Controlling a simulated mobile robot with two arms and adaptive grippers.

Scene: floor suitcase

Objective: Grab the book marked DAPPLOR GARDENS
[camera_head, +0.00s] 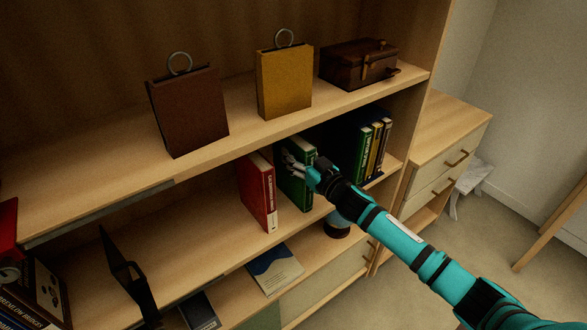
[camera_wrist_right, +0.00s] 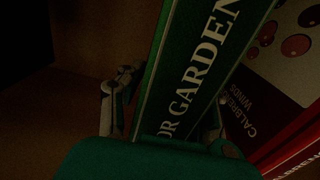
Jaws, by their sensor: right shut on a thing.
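The green book (camera_head: 297,195) stands upright on the middle shelf, to the right of a red book. In the right wrist view its green spine (camera_wrist_right: 196,72) fills the middle, and the white letters "OR GARDEN" can be read; the rest of the title is hidden or cut off. My right gripper (camera_head: 295,163) is at the upper part of this book. In the wrist view its fingers lie on both sides of the spine, shut on it. The book's lower end still appears at shelf level. My left gripper is in neither view.
A red book (camera_head: 257,192), marked CALBRENS WINDS in the wrist view, stands close on the left. Several more books (camera_head: 372,150) stand to the right. The upper shelf (camera_head: 225,140) overhangs them. A dresser (camera_head: 440,150) stands right of the bookcase.

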